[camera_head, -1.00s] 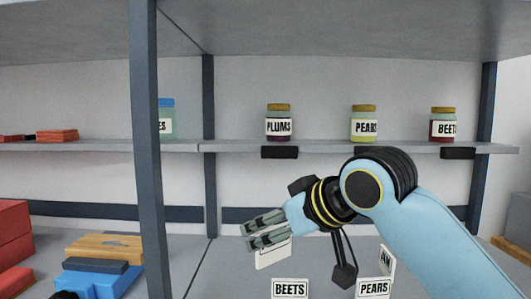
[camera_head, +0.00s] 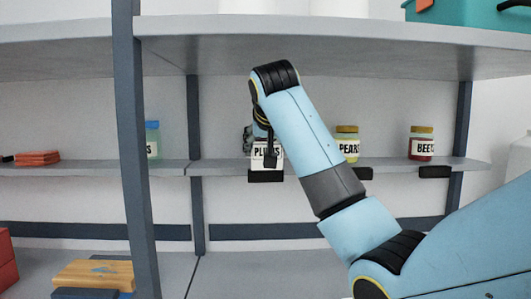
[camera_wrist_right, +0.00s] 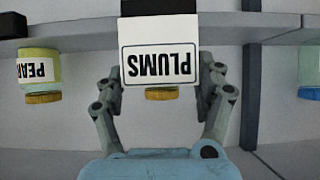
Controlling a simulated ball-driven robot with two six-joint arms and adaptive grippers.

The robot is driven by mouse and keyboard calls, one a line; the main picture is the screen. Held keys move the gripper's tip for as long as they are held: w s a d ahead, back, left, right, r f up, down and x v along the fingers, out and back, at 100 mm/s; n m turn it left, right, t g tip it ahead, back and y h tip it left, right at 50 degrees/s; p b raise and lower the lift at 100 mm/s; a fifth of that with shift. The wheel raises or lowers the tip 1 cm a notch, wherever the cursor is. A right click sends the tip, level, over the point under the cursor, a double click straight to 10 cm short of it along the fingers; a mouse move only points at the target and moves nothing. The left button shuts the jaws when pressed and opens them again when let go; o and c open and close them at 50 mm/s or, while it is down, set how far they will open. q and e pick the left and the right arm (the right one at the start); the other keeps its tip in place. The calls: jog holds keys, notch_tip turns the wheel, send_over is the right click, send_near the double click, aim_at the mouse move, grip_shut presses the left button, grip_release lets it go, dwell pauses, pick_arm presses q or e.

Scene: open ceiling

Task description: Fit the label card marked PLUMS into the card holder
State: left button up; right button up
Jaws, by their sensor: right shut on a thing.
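The white PLUMS label card (camera_head: 262,152) is at the shelf edge, with its lower edge close to the black card holder (camera_head: 266,176). My right gripper (camera_head: 250,138) is mostly hidden behind my arm and the card. In the right wrist view, which is upside down, the fingers of my right gripper (camera_wrist_right: 160,82) flank the card (camera_wrist_right: 158,48) and are shut on it. There the card's edge meets the black holder (camera_wrist_right: 158,6); I cannot tell whether it is inside the slot. My left gripper is not in view.
A jar with a gold lid (camera_wrist_right: 162,94) stands behind the card. PEARS (camera_head: 348,146) and BEETS (camera_head: 421,143) jars stand to the right, with black holders (camera_head: 363,173) below them. A dark post (camera_head: 132,150) rises at left, and an upper shelf (camera_head: 330,50) hangs above.

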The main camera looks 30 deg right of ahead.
jog(key=w+d, duration=0.2)
jog(key=w, duration=0.1)
jog(key=shift+w, duration=0.25)
jog(key=f, duration=0.1)
jog(key=f+p, duration=0.1)
jog(key=shift+w+d+f, duration=0.15)
jog(key=shift+w+f, duration=0.05)
jog(key=shift+f, duration=0.15)
jog(key=shift+c, duration=1)
jog(key=shift+s+f+p, duration=0.15)
jog(key=shift+f+p, duration=0.15)
jog(key=shift+f, duration=0.05)
jog(key=shift+s+f, duration=0.1)
jog(key=shift+f, duration=0.05)
jog(key=shift+c, duration=0.8)
jog(key=shift+w+f, duration=0.15)
jog(key=shift+w, duration=0.05)
jog(key=o, duration=1.2)
jog(key=shift+w+d, duration=0.1)
jog(key=shift+w, duration=0.05)
jog(key=shift+o, duration=1)
jog(key=shift+r, duration=0.25)
